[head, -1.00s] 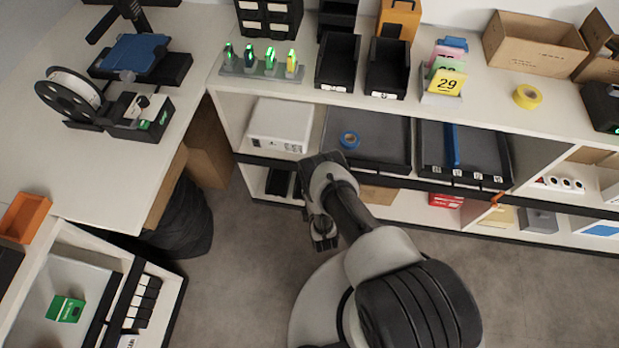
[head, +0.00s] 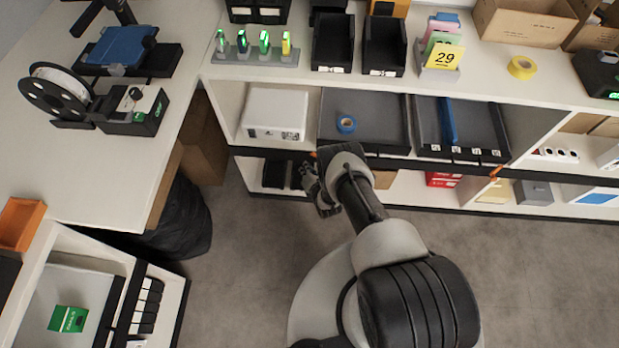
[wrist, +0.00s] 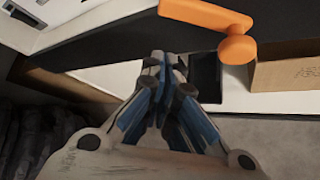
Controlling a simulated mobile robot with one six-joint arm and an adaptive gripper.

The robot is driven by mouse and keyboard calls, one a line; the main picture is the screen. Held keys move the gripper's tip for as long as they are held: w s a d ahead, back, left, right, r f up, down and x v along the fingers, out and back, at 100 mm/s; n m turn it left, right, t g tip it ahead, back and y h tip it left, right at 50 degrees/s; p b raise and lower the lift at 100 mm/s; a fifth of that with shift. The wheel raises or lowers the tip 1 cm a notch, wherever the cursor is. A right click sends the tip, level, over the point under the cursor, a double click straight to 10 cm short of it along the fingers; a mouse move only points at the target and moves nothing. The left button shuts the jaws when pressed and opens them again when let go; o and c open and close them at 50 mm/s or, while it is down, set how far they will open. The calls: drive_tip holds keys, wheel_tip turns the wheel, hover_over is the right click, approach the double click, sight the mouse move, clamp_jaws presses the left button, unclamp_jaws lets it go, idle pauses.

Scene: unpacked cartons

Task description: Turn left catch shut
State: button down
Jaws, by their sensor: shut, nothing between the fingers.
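The left catch (wrist: 205,14) is orange and sits on the dark front rail of the shelf unit, at the top of the wrist view. Its bar lies nearly flat, sloping slightly down to the right, with a rounded knob (wrist: 238,49) at its right end. In the head view only a small orange bit (head: 313,155) shows beside my arm. My gripper (wrist: 161,62) is shut and empty, its fingertips below and left of the knob and apart from the catch. In the head view, my gripper (head: 310,178) is low in front of the shelf. A second orange catch (head: 496,171) is further right.
A cardboard box (wrist: 288,75) is under the rail. A black bag (head: 180,220) stands left; grey floor is clear.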

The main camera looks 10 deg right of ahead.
drive_tip(key=shift+w+d+r+b, duration=0.2)
drive_tip(key=shift+w+d+r, duration=0.05)
drive_tip(key=shift+d+r, duration=0.3)
drive_tip(key=shift+w+d+r+b, duration=0.15)
drive_tip(key=shift+w+d+r, duration=0.1)
drive_tip(key=shift+d+r, duration=0.25)
drive_tip(key=shift+s+r+p, duration=0.15)
drive_tip(key=shift+r+p, duration=0.1)
drive_tip(key=shift+p, duration=0.15)
